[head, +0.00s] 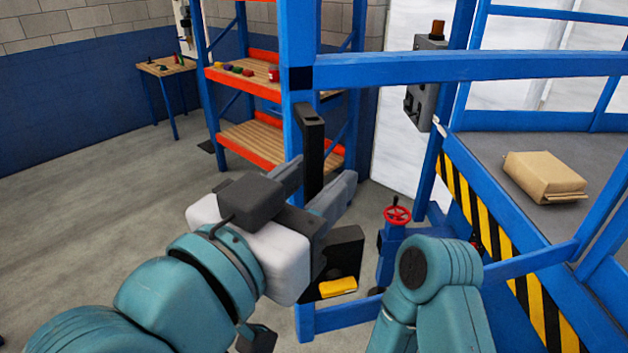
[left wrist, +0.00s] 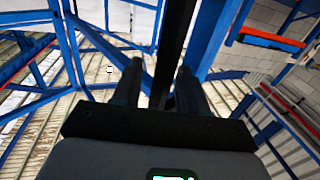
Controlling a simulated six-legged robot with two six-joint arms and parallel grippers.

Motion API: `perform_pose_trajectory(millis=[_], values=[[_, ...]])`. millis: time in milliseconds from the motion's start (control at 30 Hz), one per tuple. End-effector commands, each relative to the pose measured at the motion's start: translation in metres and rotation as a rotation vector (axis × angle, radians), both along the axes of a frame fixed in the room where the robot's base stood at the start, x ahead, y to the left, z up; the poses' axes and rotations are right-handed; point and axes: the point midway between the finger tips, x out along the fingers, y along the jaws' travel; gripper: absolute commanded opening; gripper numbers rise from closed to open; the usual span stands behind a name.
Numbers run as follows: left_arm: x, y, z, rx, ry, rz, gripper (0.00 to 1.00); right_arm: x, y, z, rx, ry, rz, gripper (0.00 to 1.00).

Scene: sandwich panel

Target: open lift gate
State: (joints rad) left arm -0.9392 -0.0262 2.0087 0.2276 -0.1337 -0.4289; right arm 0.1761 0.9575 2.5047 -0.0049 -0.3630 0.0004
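The lift gate is a blue tubular frame (head: 430,70) with an upright post at its left end. A black vertical handle (head: 312,150) stands on that post. My left gripper (head: 312,190) is at the handle, with one grey finger on each side of it. In the left wrist view the dark handle (left wrist: 174,45) runs between the two fingers, with a visible gap on the left finger's side. The fingers look open; firm contact is not visible. My right arm shows at the lower right, but its gripper is out of view.
Behind the gate stands a lift platform (head: 480,150) with a striped edge and a cardboard box (head: 545,177). A grey control box (head: 427,85) is on a post. A red valve wheel (head: 397,214) and a yellow block (head: 338,287) are low down.

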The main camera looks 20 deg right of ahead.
Motion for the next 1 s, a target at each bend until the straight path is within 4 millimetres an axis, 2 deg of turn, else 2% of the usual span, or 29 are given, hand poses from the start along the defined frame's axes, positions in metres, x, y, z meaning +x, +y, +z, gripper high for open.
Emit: perform_pose_trajectory(millis=[267,367,467,800,1000], values=[[-0.001,0.001,0.000,-0.001,-0.001,0.000,0.43,0.000,0.000,0.000,0.000,0.000,0.000,0.43],[-0.004,0.007,0.002,-0.002,-0.002,0.001,0.43,0.000,0.000,0.001,0.000,0.000,0.000,0.43],[-0.014,0.020,0.002,-0.004,-0.003,0.001,0.43,0.000,0.000,0.003,0.000,0.000,0.000,0.43],[-0.066,0.093,0.006,-0.005,-0.003,0.002,0.43,0.000,0.000,0.028,0.000,0.000,0.000,0.43],[-0.087,0.122,0.003,-0.004,-0.002,0.002,0.43,0.000,0.000,0.039,0.000,0.000,0.000,0.43]])
